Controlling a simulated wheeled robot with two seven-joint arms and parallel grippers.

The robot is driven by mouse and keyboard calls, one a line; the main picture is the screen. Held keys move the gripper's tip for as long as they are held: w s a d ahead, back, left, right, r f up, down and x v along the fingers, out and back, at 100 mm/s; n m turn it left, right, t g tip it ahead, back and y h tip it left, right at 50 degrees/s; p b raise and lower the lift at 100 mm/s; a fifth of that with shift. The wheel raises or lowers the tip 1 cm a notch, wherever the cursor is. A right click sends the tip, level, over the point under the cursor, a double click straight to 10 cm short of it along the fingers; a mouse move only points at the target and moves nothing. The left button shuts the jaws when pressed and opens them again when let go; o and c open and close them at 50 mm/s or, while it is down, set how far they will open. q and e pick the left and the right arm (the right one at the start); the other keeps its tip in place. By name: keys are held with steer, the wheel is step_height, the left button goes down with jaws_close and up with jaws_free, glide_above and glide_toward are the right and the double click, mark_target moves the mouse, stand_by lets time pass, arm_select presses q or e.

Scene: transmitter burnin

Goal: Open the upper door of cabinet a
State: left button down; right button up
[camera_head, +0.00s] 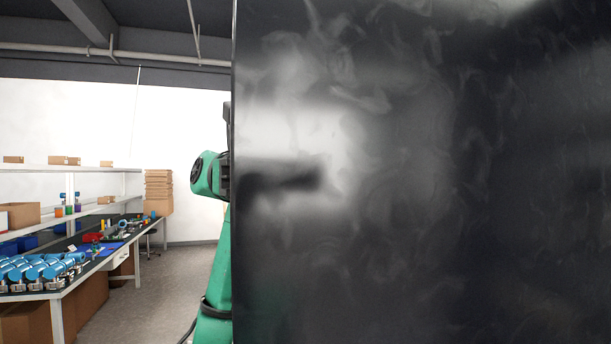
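A large dark, glossy panel (420,230) fills the right part of the head view at close range. It has smudges and a bright reflection. I cannot tell whether it is the upper door of cabinet a or another face of it. No handle, hinge or gap shows on it. Neither of my grippers is in view. A green arm part with a black joint (206,175) shows past the panel's left edge and is partly hidden behind it. I cannot tell if it is mine.
A workbench (105,262) at the left holds several blue-topped transmitters (40,271). A shelf (65,169) above it carries cardboard boxes. Stacked boxes (158,192) stand at the back wall. The floor (160,290) between bench and panel is clear. The panel blocks everything behind it.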

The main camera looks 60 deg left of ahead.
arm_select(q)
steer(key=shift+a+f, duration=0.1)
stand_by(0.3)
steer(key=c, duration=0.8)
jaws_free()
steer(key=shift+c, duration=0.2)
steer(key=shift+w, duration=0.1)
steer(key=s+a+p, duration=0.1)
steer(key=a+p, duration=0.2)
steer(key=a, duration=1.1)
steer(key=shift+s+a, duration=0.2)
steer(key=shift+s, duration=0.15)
